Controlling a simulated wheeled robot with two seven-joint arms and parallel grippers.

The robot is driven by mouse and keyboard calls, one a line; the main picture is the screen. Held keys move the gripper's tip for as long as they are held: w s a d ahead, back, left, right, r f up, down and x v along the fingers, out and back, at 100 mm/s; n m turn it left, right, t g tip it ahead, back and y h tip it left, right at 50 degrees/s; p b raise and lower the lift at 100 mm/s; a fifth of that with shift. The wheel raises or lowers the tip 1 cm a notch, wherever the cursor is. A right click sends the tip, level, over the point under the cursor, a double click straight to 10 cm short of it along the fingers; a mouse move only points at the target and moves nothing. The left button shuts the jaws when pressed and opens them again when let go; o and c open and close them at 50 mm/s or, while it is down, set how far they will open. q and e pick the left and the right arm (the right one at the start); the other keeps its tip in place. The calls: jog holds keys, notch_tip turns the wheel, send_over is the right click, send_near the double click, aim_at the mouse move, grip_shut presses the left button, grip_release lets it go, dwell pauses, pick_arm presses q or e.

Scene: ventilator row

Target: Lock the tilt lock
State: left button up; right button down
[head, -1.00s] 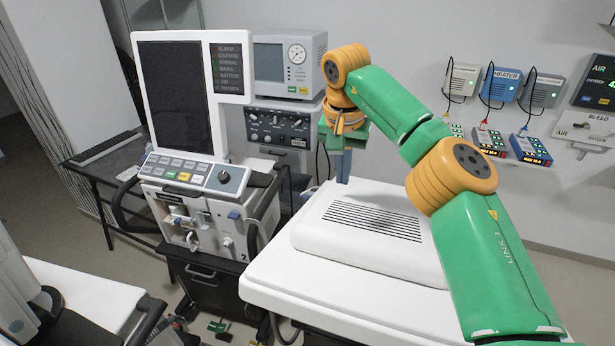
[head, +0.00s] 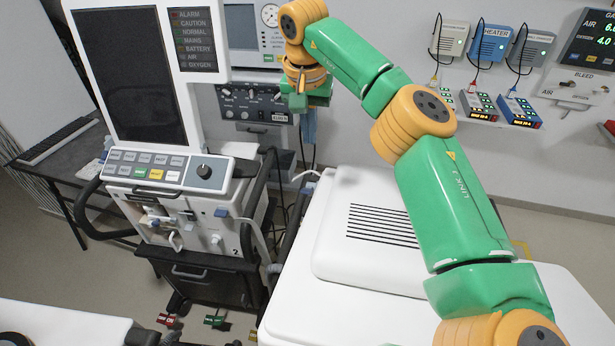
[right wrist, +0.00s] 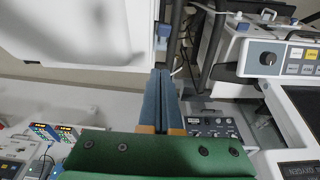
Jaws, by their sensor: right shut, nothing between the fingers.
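My right gripper (head: 308,125) is high over the gap between the ventilator (head: 180,215) and the white bed, just right of the grey knob panel (head: 252,104). In the right wrist view its two blue fingers (right wrist: 162,75) are together and empty, apart from every surface. I cannot tell which part is the tilt lock. A small blue tab (right wrist: 164,30) shows at the edge of the white bed in the right wrist view. Red (head: 168,320) and green (head: 214,321) pedal-like tabs lie low under the ventilator. My left gripper is not in view.
The white bed top (head: 290,268) with a slotted white cover (head: 383,225) fills the middle right. The ventilator's tall dark screen (head: 130,75) stands left of my arm. Wall boxes with cables (head: 492,42) are at the right. Hoses run between the ventilator and bed.

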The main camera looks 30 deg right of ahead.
send_over(307, 189)
jog(key=w+d, duration=0.1)
jog(key=x, duration=0.6)
jog(key=s+a+x, duration=0.1)
jog(key=x, duration=0.2)
jog(key=shift+f, duration=0.15)
jog(key=f, duration=0.1)
jog(key=s+a+f, duration=0.1)
jog(key=f, duration=0.1)
jog(key=shift+s+a, duration=0.15)
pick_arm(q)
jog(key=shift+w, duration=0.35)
pick_arm(e)
jog(key=shift+s+a+f, duration=0.1)
jog(key=shift+a+f, duration=0.1)
